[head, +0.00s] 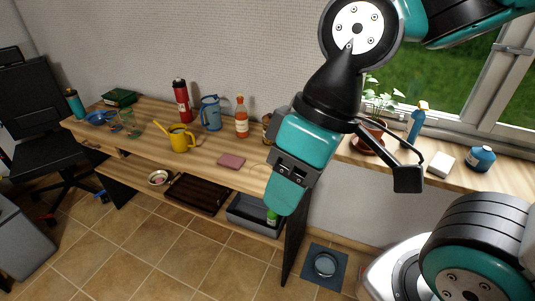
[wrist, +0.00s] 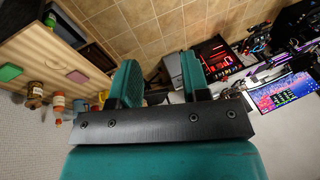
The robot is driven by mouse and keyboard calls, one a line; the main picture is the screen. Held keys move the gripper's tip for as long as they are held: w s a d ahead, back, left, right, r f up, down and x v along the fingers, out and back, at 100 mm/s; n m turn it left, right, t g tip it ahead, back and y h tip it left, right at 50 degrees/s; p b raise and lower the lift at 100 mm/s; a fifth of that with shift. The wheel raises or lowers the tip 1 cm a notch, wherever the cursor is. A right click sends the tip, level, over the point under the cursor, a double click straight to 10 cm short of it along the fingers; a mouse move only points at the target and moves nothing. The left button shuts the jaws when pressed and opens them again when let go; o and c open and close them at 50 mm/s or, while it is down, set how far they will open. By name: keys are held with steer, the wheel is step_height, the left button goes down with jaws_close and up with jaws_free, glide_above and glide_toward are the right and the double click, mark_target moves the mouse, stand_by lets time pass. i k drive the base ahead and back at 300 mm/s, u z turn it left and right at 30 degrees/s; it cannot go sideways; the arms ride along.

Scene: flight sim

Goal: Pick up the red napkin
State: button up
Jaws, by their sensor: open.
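The red napkin (head: 231,160) is a small, flat, folded pinkish-red piece. It lies on the wooden table near its front edge, left of my gripper in the head view. It appears as a small pink patch at the left of the wrist view (wrist: 77,76). My gripper (wrist: 158,72) is open, with its two teal fingers apart and nothing between them. In the head view my gripper (head: 281,200) hangs in front of the table's right end, apart from the napkin.
A yellow watering can (head: 181,140), blue jug (head: 210,113), red bottle (head: 182,101) and orange bottle (head: 241,117) stand behind or left of the napkin. A lower shelf holds a dark tray (head: 198,194) and grey bin (head: 252,217). Tabletop immediately around the napkin is clear.

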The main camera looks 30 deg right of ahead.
mark_target(228, 160)
steer(key=z, duration=0.05)
steer(key=i, duration=1)
steer(key=k, duration=1.3)
steer(key=u, duration=0.6)
steer(key=i, duration=1.5)
steer(key=z, duration=0.45)
